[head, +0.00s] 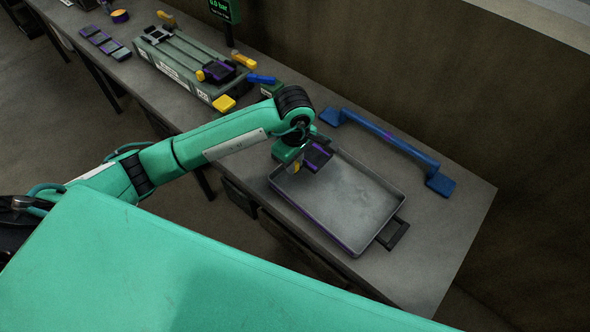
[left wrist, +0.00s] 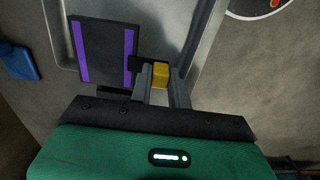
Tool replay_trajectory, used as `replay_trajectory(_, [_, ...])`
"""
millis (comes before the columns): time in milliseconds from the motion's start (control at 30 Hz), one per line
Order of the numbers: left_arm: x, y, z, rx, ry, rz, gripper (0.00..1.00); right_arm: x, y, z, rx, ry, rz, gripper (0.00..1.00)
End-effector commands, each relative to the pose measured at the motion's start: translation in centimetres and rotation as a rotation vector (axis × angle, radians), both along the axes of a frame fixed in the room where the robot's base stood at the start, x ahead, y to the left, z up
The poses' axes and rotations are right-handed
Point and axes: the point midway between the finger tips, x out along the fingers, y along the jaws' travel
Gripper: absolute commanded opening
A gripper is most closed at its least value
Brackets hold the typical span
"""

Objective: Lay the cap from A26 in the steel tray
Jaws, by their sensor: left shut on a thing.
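A dark cap (head: 317,156) with purple stripes and a yellow grip block is held by my left gripper (head: 296,163). In the left wrist view, the fingers (left wrist: 162,88) are shut on the yellow block (left wrist: 161,74), and the cap's flat striped plate (left wrist: 104,52) extends to the left. The cap is over the far left end of the steel tray (head: 345,202). The tray is otherwise empty where I see it. I cannot tell whether the cap touches the tray floor. No A26 label is readable. My right gripper is not in view.
A blue bar with flat feet (head: 390,139) lies behind the tray. A long green fixture (head: 180,65) stands farther left, with another dark purple-striped piece (head: 218,71) and yellow and blue handles. Several dark plates (head: 98,38) lie beyond it. A green display reads 0.0 bar.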

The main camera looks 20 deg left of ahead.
Motion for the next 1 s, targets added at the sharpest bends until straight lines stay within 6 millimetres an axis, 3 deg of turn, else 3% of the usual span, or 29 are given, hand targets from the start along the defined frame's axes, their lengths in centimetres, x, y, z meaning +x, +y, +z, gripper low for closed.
replay_trajectory(267, [0.0,0.0,-2.0,-0.002,0.001,0.001,0.0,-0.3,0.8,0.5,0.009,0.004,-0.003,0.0])
replay_trajectory(500, [0.0,0.0,-5.2,-0.001,0.0,0.0,0.0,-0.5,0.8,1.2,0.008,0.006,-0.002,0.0])
replay_trajectory(867, [0.1,0.0,-5.9,-0.001,-0.003,-0.001,0.0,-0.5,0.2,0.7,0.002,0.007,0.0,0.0])
replay_trajectory(900, [0.0,0.0,-5.8,0.0,-0.001,-0.001,0.24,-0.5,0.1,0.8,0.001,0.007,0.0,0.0])
replay_trajectory(1000, [0.0,0.0,-5.7,0.0,-0.001,-0.001,0.4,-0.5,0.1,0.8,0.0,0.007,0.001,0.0])
